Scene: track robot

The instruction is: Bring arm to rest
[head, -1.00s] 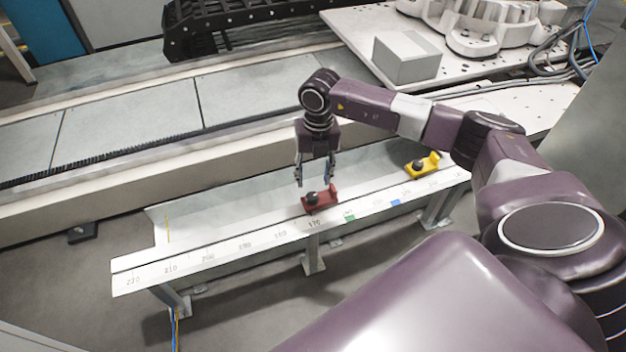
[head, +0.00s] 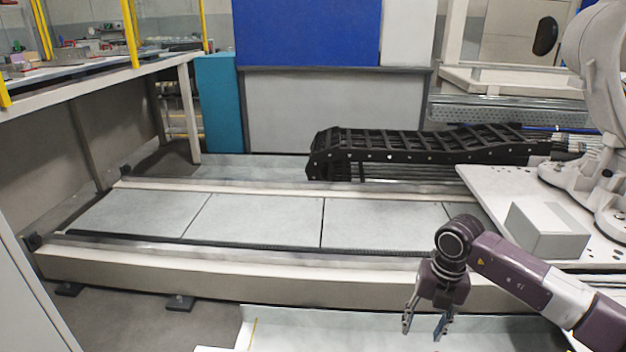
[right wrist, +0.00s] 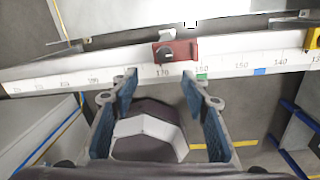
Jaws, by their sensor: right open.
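My right gripper (head: 427,322) hangs fingers down at the lower right of the head view, above the pale shelf behind the ruler rail. It is open and empty. In the right wrist view its two blue-grey fingers (right wrist: 160,90) stand apart with nothing between them. Beyond the fingertips, a red slider with a black knob (right wrist: 176,52) sits on the white ruler rail (right wrist: 105,75), near the 170 and 160 marks. A yellow slider (right wrist: 313,39) shows at the right edge. My left gripper is in neither view.
A long floor track (head: 260,222) runs behind the gripper. A black cable chain (head: 420,145) lies further back. Green and blue marks (right wrist: 260,71) are on the rail.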

